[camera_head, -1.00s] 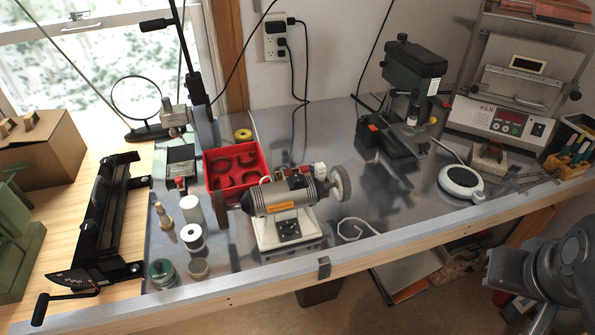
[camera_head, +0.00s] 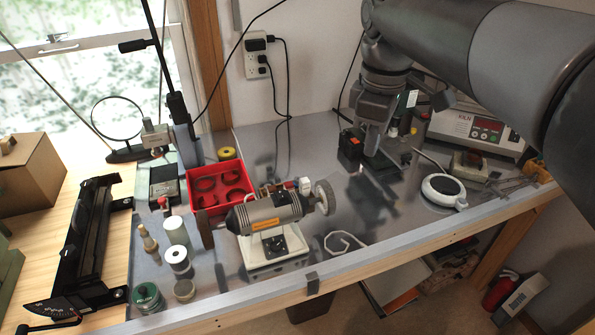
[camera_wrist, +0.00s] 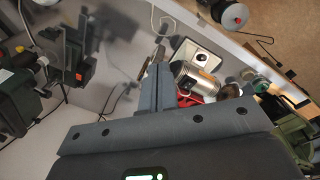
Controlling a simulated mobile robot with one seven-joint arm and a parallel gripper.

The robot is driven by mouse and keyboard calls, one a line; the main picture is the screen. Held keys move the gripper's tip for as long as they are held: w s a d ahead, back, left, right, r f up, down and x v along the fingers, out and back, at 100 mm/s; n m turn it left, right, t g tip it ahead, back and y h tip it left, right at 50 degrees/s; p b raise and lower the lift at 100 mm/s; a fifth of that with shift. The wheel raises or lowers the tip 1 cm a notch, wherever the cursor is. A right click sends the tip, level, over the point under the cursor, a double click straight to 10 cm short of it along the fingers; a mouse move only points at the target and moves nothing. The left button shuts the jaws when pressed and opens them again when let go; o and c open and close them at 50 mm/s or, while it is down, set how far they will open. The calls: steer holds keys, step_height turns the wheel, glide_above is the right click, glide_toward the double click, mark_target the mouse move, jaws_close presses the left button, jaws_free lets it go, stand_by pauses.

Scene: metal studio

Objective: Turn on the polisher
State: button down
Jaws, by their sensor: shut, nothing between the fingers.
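The polisher (camera_head: 262,217) is a grey motor with an orange label, on a white base, with a wheel at each end. It stands near the bench's front edge. A dark switch panel with a knob (camera_head: 275,245) is on the front of its base. In the wrist view the polisher (camera_wrist: 188,77) is beyond my fingers, partly hidden by them, and its knob (camera_wrist: 200,57) shows on the base. My gripper (camera_head: 371,150) points down over the back right of the bench, right of the polisher and apart from it. In the wrist view its fingers (camera_wrist: 159,72) are together and empty.
A red tray (camera_head: 217,204) of rings stands behind the polisher; spools and jars (camera_head: 178,258) stand at its left. My arm covers much of the drill press.

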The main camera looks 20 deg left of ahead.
steer(key=a+n+g, duration=0.1)
steer(key=a+n, duration=0.3)
steer(key=a, duration=0.5)
steer(key=n+g+h, duration=0.1)
steer(key=n, duration=0.4)
glide_above(283, 197)
steer(key=w+a, duration=0.2)
steer(key=shift+s+d+f, duration=0.2)
steer(key=shift+f, duration=0.3)
steer(key=f, duration=0.9)
steer(key=s+d+f, duration=0.1)
steer(key=f, duration=0.3)
steer(key=shift+s+d+f, duration=0.1)
steer(key=shift+f, duration=0.35)
